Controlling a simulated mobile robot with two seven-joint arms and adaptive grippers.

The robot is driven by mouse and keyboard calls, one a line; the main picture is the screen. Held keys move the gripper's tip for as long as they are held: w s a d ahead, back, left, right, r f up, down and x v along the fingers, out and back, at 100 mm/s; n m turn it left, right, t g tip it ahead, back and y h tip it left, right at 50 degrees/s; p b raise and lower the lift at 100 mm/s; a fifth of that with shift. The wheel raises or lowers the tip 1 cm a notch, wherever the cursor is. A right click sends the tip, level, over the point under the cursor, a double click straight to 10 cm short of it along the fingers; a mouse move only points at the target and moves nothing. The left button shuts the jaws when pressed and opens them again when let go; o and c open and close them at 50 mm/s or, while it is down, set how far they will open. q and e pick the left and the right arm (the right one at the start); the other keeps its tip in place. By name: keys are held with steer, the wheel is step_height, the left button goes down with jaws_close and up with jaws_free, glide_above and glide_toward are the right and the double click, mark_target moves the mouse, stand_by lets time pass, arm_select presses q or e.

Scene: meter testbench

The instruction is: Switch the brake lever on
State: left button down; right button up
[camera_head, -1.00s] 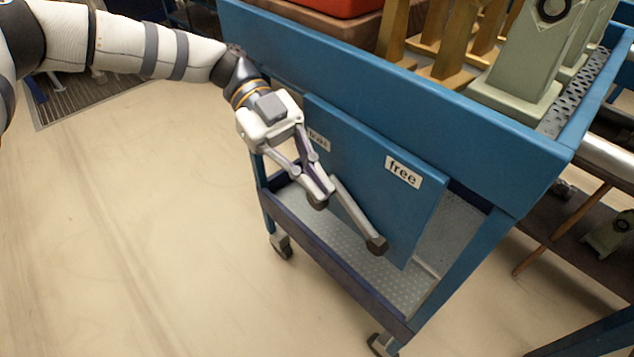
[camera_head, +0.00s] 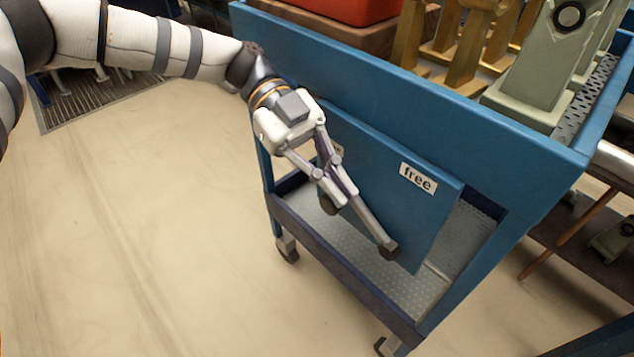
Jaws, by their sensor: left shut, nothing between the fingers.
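The brake lever (camera_head: 374,230) is a grey bar with a dark end knob. It slants down to the right across the blue panel on the side of the cart, with its knob below the white "free" label (camera_head: 418,178). My left gripper (camera_head: 336,204) is shut and empty. Its fingers are at the upper left end of the lever and overlap it in the picture; I cannot tell if they touch it. The gripper hides the lever's upper end and most of a second label on the left. My right gripper is not in view.
The blue cart (camera_head: 420,85) stands on wheels, with a lower perforated shelf (camera_head: 400,285) behind the lever. Gold stands (camera_head: 465,60), a pale green stand (camera_head: 530,85) and a red object (camera_head: 360,8) are on top. The floor (camera_head: 150,230) to the left is clear.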

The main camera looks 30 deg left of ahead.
arm_select(q)
steer(key=b+v, duration=0.1)
steer(key=v, duration=0.9)
steer(key=shift+s+r, duration=0.15)
steer(key=shift+s, duration=0.1)
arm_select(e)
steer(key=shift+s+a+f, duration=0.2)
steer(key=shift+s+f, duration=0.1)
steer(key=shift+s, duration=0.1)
